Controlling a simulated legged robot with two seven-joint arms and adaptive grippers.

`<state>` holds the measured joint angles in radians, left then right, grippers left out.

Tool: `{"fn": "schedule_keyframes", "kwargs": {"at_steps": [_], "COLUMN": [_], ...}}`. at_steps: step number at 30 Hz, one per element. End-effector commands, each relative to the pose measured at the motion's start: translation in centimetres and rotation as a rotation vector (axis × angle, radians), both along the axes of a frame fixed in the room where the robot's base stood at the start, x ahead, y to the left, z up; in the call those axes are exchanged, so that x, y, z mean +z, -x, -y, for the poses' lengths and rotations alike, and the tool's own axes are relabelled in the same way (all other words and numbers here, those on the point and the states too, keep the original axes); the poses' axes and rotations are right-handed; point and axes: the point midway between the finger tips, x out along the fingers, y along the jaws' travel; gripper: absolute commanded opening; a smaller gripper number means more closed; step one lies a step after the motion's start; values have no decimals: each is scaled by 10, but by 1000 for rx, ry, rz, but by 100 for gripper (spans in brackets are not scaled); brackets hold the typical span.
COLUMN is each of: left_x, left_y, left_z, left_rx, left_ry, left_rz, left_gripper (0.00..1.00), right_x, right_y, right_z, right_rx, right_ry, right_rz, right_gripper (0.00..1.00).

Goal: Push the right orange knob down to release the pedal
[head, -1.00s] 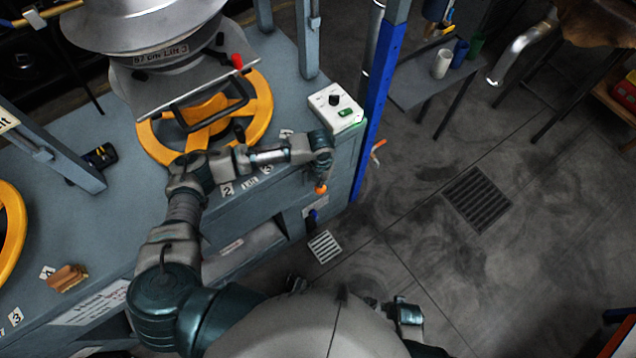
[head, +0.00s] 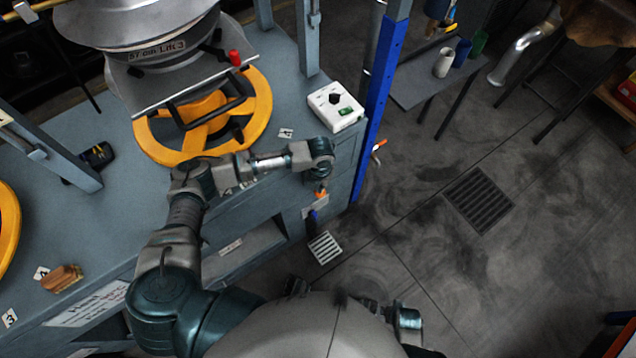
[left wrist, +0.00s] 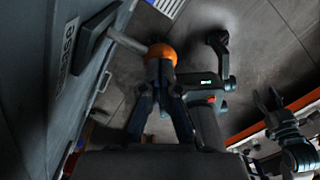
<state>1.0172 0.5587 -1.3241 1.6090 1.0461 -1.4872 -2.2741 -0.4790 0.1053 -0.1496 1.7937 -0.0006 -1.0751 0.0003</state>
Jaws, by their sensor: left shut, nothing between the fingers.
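The orange knob (left wrist: 161,53) is a ball on the end of a grey lever that sticks out of the press's front panel. In the head view the knob (head: 321,194) shows only in part below my left wrist, at the right end of the press front. My left gripper (left wrist: 158,70) is shut and empty. Its fingertips are at the knob and overlap its near edge in the left wrist view; whether they press on it I cannot tell. In the head view my wrist hides most of this gripper. My right gripper (left wrist: 275,112) shows small and dark, its jaw state unclear. The pedal is not clearly visible.
A white control box (head: 335,107) stands on the press table above my left wrist. A blue post (head: 378,110) rises at the table's right corner. A yellow handwheel (head: 262,100) lies behind my forearm.

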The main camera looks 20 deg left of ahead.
Motion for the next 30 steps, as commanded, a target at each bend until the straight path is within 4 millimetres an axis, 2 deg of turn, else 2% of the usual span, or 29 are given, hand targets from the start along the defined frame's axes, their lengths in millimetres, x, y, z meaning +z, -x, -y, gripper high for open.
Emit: {"fn": "schedule_keyframes", "kwargs": {"at_steps": [3,16,30], "left_x": [-7,-4,45], "left_y": [1,1,0], "left_z": [0,0,0], "left_rx": [0,0,0], "left_ry": [0,0,0], "left_rz": [-2,-2,1], "left_gripper": [0,0,0], "right_x": [-3,0,48], "right_y": [1,0,-12], "right_z": [0,0,0], "right_rx": [0,0,1], "right_ry": [-1,0,0], "right_rz": [-2,0,28], "right_gripper": [50,50,50]}}
